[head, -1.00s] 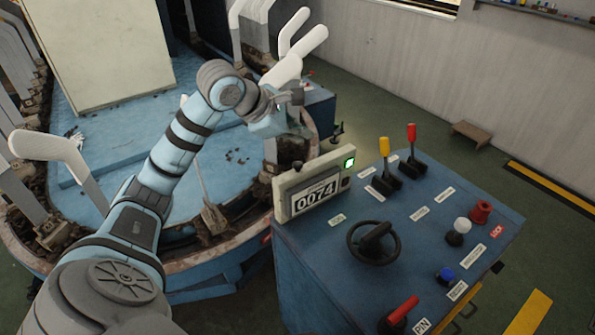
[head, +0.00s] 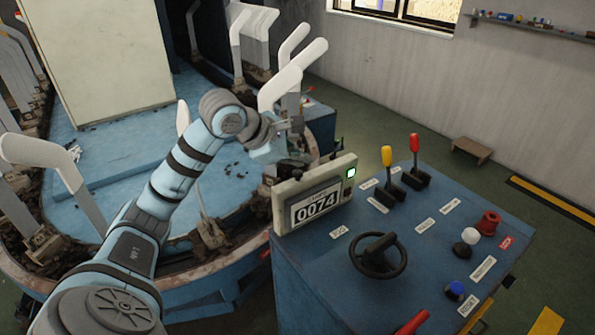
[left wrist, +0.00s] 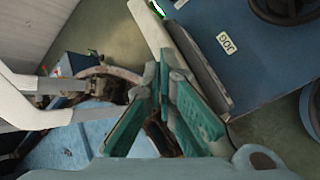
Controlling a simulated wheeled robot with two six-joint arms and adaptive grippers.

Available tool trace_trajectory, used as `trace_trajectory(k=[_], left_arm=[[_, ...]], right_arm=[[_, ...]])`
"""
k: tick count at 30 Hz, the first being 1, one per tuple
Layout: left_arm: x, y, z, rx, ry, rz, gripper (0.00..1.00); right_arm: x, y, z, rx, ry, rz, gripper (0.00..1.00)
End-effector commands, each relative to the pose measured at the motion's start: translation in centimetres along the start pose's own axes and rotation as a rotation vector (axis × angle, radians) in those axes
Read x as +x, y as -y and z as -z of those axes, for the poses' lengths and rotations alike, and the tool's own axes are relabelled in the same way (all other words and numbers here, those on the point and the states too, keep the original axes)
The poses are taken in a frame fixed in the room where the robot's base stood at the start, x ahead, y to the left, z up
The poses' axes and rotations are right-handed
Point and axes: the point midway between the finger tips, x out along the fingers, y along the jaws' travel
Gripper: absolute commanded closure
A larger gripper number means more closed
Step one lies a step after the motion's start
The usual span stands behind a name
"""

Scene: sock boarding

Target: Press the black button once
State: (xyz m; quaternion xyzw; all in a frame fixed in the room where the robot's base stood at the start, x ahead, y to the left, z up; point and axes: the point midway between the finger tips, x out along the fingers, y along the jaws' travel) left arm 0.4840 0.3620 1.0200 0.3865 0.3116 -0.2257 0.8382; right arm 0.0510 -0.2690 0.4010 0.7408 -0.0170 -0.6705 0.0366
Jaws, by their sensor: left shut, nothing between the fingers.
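A small round dark button (head: 347,193) sits on the front of the grey counter box (head: 283,213), below a lit green square button (head: 351,172). The counter reads 0074. My left gripper (head: 291,160) is at the back left of the counter box, by its top edge. Its tips are partly hidden in the head view, and I cannot tell whether they touch the box. In the left wrist view its teal fingers (left wrist: 165,72) are shut and empty, with the edge of the box just beyond them. The dark button is not clearly seen there. My right gripper is not in view.
The blue console (head: 330,275) carries a black handwheel (head: 377,257), yellow (head: 387,157) and red (head: 414,145) levers, a white knob (head: 470,236), a blue button (head: 455,290) and a red button (head: 489,222). White sock boards (head: 280,88) stand around the blue carousel (head: 130,140).

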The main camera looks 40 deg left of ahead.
Motion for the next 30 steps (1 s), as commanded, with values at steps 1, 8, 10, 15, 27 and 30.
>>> trace_trajectory(k=[1,8,10,15,27,30], left_arm=[[0.0,0.0,-0.01,0.0,0.0,0.0,1.0],[0.01,0.0,-0.01,0.0,0.0,0.0,1.0],[0.01,0.01,-0.01,0.0,0.0,0.0,1.0],[0.01,0.01,-0.01,0.0,0.0,0.0,1.0],[0.45,0.35,0.32,0.0,0.0,0.0,1.0],[0.62,0.48,0.45,0.0,0.0,0.0,1.0]], right_arm=[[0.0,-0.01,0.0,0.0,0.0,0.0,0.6],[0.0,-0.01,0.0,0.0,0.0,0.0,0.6],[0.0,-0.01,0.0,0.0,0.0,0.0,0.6],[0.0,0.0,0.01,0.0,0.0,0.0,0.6],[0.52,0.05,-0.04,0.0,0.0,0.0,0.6],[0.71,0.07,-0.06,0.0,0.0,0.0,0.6]])
